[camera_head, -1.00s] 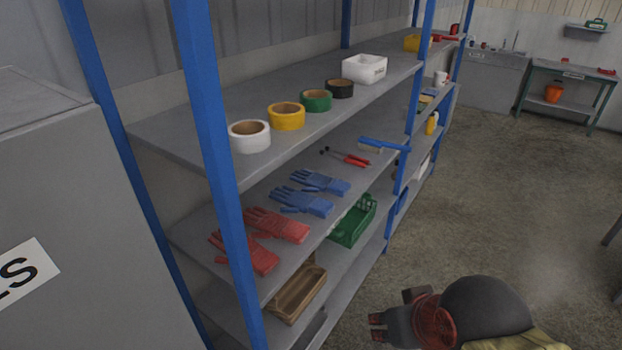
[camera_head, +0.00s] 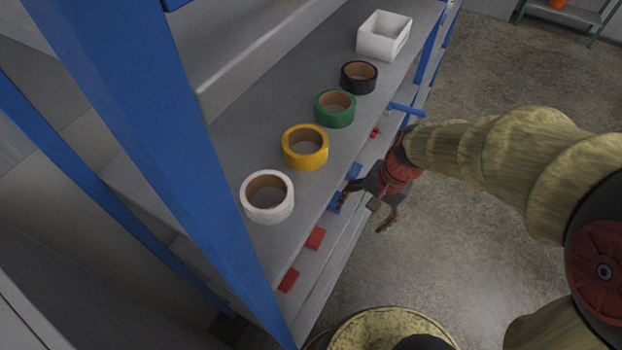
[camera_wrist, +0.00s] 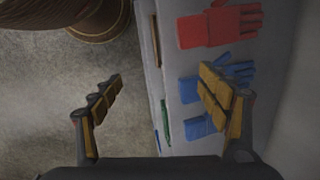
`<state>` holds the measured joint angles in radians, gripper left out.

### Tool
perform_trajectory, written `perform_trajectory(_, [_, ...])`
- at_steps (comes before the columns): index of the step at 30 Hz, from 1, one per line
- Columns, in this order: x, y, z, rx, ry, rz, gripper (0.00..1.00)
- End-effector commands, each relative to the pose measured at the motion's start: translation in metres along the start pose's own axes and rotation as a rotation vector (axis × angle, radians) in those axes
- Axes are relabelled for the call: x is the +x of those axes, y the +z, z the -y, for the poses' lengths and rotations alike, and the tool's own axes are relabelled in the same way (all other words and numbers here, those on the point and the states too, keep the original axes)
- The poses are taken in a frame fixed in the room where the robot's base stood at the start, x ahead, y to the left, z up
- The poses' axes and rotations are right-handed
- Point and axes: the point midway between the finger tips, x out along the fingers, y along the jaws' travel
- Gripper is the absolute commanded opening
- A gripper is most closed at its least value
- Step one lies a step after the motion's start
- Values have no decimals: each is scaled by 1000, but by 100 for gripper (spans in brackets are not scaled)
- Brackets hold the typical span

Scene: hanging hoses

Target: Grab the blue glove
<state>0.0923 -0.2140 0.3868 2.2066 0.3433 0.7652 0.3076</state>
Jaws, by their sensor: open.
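Two blue gloves lie on the shelf level under the tape rolls. In the head view only their cuff ends show past the upper shelf, one blue glove (camera_head: 334,203) nearer and the other blue glove (camera_head: 355,170) farther. In the wrist view one blue glove (camera_wrist: 188,91) lies beside a red glove, and the other blue glove (camera_wrist: 199,128) lies below it in the picture. My gripper (camera_head: 368,205) is at the shelf's front edge beside the blue gloves. In the wrist view my gripper (camera_wrist: 160,78) is open and empty, its right finger partly covering the gloves.
Red gloves (camera_head: 315,238) lie on the same level nearer me. The upper shelf (camera_head: 225,110) holds white, yellow, green and black tape rolls and a white bin (camera_head: 383,45). A blue post (camera_head: 150,130) stands at left. Open floor (camera_head: 480,75) lies right of the rack.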

Motion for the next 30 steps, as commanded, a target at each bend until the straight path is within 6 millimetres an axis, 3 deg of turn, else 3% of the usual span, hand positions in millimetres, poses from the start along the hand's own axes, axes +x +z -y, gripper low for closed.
perform_trajectory(9, [61,-64,46,953,-101,93,76])
perform_trajectory(15, [74,-95,59,1337,-166,83,76])
perform_trajectory(20, [76,-103,62,1445,-186,80,76])
perform_trajectory(30, [108,-103,66,1456,-187,80,76])
